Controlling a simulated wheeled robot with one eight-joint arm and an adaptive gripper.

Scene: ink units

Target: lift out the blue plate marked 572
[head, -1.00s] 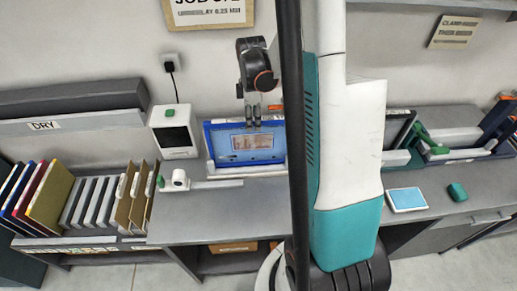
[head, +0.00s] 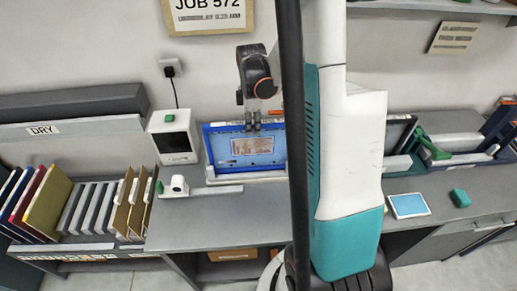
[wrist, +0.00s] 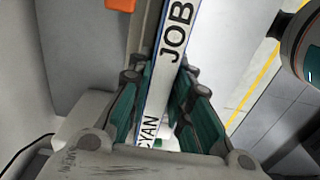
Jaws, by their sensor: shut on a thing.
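The blue plate (head: 272,154) stands upright in a dark blue frame (head: 209,148) on the bench, left of my arm. A pale pinkish label is on its face, too small to read. My gripper (head: 253,127) points down at the plate's top edge and is shut on it. In the wrist view, the plate's white top edge (wrist: 178,45) runs between my gripper's green-padded fingers (wrist: 158,105). The edge shows "JOB" and part of a word ending "YAN"; the number is not visible. Whether the plate's bottom is clear of its seat cannot be told.
A white box (head: 173,137) stands close left of the frame, with a small white device (head: 178,185) in front. A rack of folders (head: 45,205) is at the left. A tablet (head: 408,205) and a green object (head: 460,198) lie at the right.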

